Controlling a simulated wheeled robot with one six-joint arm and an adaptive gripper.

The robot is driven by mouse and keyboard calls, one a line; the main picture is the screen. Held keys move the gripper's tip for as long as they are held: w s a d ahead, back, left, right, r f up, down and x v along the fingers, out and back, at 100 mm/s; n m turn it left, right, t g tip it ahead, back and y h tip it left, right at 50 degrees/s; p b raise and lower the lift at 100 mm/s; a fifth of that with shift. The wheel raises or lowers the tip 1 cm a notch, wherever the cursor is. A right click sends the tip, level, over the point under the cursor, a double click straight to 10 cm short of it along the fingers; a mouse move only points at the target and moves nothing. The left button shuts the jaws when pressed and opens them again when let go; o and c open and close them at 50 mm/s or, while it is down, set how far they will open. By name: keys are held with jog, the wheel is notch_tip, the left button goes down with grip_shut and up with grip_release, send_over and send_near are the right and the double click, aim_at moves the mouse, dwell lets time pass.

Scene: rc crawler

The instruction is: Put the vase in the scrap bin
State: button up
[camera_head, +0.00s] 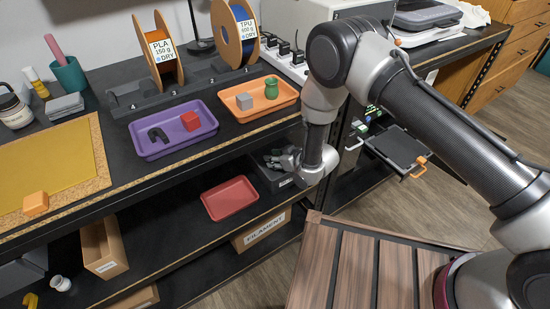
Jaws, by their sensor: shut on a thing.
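A small green vase-shaped piece (270,87) stands in the orange tray (284,105) on the top of the bench, beside a grey cube. My gripper (284,159) reaches down past the bench's front edge, at the lower shelf, well below and apart from the green piece. Its fingers are at a dark open bin (262,179) with a pale label, which looks like the scrap bin; I cannot tell whether they are inside it or above it. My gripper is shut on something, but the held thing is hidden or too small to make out.
A purple tray (150,151) holds a red cube and a dark curved piece. Filament spools (159,50) stand behind it. A red tray (230,198) lies empty on the lower shelf left of the dark bin. A cardboard filament box (262,230) sits below.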

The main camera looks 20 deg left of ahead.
jog(key=o, duration=0.8)
jog(key=shift+d+f, duration=0.1)
jog(key=shift+r, duration=0.35)
jog(key=v, duration=1.2)
jog(key=shift+r, duration=0.25)
